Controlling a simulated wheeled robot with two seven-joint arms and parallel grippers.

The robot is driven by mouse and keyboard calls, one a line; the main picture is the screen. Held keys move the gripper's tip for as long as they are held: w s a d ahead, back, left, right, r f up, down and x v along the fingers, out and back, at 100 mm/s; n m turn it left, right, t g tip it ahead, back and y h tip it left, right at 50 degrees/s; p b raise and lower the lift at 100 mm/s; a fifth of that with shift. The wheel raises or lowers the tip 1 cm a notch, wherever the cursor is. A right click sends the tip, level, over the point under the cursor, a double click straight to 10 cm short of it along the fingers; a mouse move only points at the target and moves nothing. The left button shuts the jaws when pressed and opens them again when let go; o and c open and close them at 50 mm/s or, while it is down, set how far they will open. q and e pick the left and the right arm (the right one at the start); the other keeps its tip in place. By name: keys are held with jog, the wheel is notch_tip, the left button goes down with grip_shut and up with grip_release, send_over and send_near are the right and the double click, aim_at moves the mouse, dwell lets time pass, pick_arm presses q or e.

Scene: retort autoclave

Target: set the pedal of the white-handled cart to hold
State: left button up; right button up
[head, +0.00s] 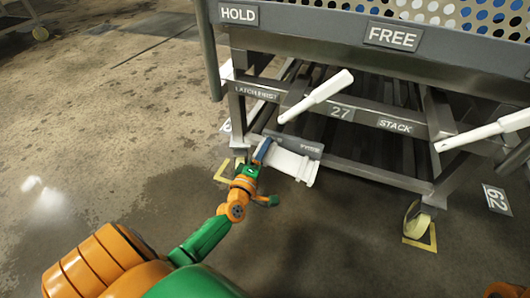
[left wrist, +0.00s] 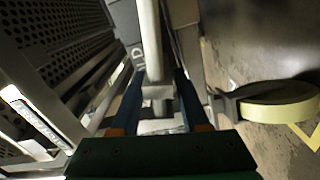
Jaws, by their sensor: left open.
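The cart (head: 340,180) has a grey frame and two white lever handles, the near-left one (head: 315,97) and one at the right (head: 485,131). A white pedal (head: 292,163) sits low at the cart's left end, beside a grey labelled plate. My left gripper (head: 266,175) is open at the pedal's left end; one blue finger shows against it. In the left wrist view the two blue fingers (left wrist: 157,88) stand apart on either side of a pale bar (left wrist: 150,45), apparently the pedal. Contact cannot be told. My right gripper is not in view.
HOLD (head: 238,14) and FREE (head: 393,37) signs are on the cart's upper rail. A yellow caster (head: 416,217) stands at the right in a yellow floor marking; a yellow wheel (left wrist: 280,105) shows in the left wrist view.

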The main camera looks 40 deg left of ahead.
pick_arm(q)
grip_shut()
jog(key=shift+f, duration=0.1)
dwell(1.2)
